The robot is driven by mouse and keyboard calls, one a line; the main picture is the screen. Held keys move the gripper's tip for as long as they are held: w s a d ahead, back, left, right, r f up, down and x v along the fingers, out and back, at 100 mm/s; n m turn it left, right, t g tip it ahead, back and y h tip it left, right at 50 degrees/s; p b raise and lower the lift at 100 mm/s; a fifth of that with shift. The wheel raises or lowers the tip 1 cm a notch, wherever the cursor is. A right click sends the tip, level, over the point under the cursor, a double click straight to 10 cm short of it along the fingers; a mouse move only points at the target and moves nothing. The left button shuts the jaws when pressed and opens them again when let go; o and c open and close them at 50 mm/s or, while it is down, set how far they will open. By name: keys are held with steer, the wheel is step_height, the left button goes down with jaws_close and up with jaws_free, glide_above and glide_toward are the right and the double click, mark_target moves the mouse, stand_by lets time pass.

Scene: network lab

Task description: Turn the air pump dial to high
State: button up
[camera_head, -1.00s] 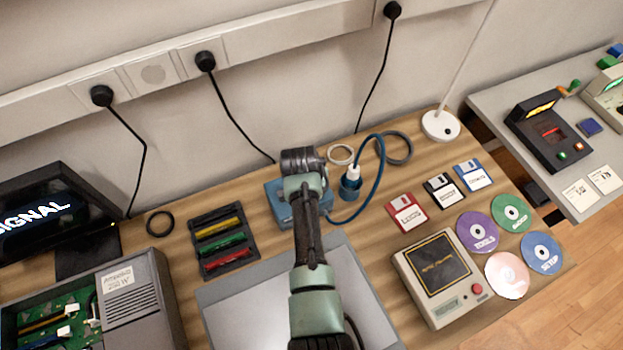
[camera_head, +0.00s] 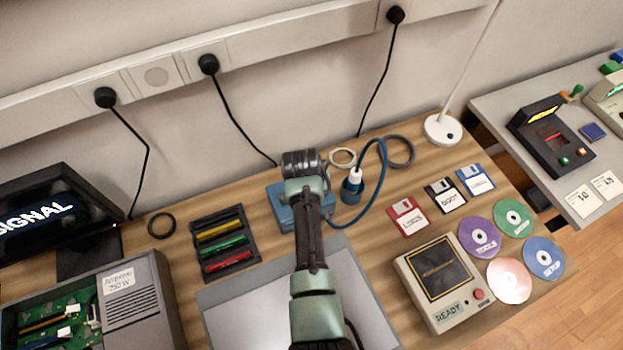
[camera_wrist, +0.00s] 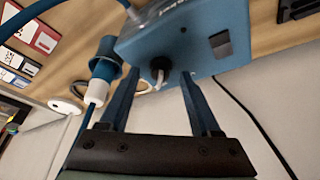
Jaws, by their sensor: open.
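The air pump is a blue box (camera_wrist: 205,30) in the wrist view, with printed lettering, a dark switch-like patch and a small round hole on it. Its dark dial (camera_wrist: 160,66) with a whitish pointer sits on the near edge. My gripper (camera_wrist: 158,76) is open, with one blue finger on each side of the dial. I cannot tell whether the fingers touch it. In the head view the pump (camera_head: 285,218) is partly hidden by my arm, and the dial and fingertips are hidden.
A blue hose end with a white tip (camera_head: 352,187) stands right of the pump, close to my fingers in the wrist view (camera_wrist: 103,70). A black tray (camera_head: 222,245) lies left. A grey mat (camera_head: 250,305) lies in front. Floppy disks (camera_head: 407,216) lie right.

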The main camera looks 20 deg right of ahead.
steer(key=v, duration=1.2)
steer(key=shift+s+r, duration=0.2)
steer(key=shift+r, duration=0.1)
steer(key=w+a+r+n+t, duration=0.1)
steer(key=w+a+r+t, duration=0.2)
steer(key=r, duration=0.7)
steer(key=w+a+r+n+t, duration=0.1)
steer(key=w+r+t, duration=0.3)
steer(key=r, duration=0.6)
steer(key=w+a+r+n+t, duration=0.1)
steer(key=w+r+t, duration=0.3)
steer(key=r, duration=0.6)
steer(key=s+a+r+n+t+y, duration=0.1)
steer(key=s+r+t, duration=0.3)
steer(key=r, duration=0.6)
steer(key=s+a+r+n+t, duration=0.1)
steer(key=s+a+r+t, duration=0.3)
steer(key=s+r, duration=0.4)
steer(key=s+a+r+n+t+y, duration=0.1)
steer(key=s+a+r+t, duration=0.2)
steer(key=r, duration=0.9)
steer(key=s+t, duration=0.1)
steer(key=s, duration=0.2)
steer(key=shift+s+a+n+t+y, duration=0.15)
steer(key=shift+s+n+t+y, duration=0.15)
steer(key=shift+s+n+t, duration=0.1)
